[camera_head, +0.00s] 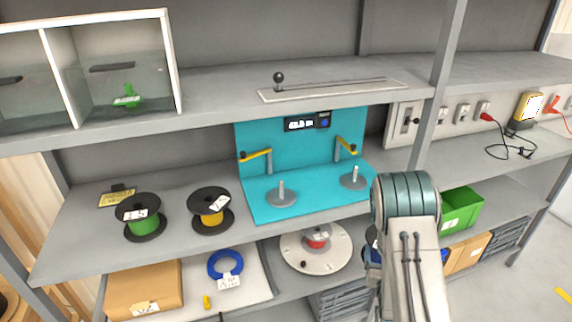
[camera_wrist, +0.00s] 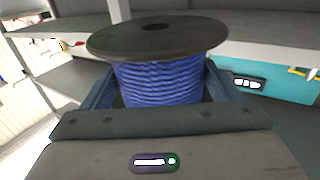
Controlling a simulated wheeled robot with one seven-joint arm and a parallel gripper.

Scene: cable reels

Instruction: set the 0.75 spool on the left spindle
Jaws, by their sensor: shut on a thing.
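My gripper (camera_wrist: 157,92) is shut on a spool of blue cable (camera_wrist: 160,78) with black flanges, one jaw on each side of the winding. The spool's top flange faces up with its centre hole showing. No size label on it is readable. In the head view my arm mostly hides the gripper and spool; they are low, right of and in front of the teal stand. The left spindle (camera_head: 282,190) is a bare upright pin on a grey disc on the teal stand (camera_head: 255,203). The right spindle (camera_head: 354,177) is also bare. The spool is apart from both.
A green spool (camera_head: 143,222) and an orange spool (camera_head: 210,213) stand left of the stand. Yellow-tipped arms (camera_head: 257,155) rise behind the spindles. An upper shelf (camera_head: 215,98) overhangs, and a post (camera_head: 442,70) stands right. A round plate (camera_head: 330,262) with a red spool is below.

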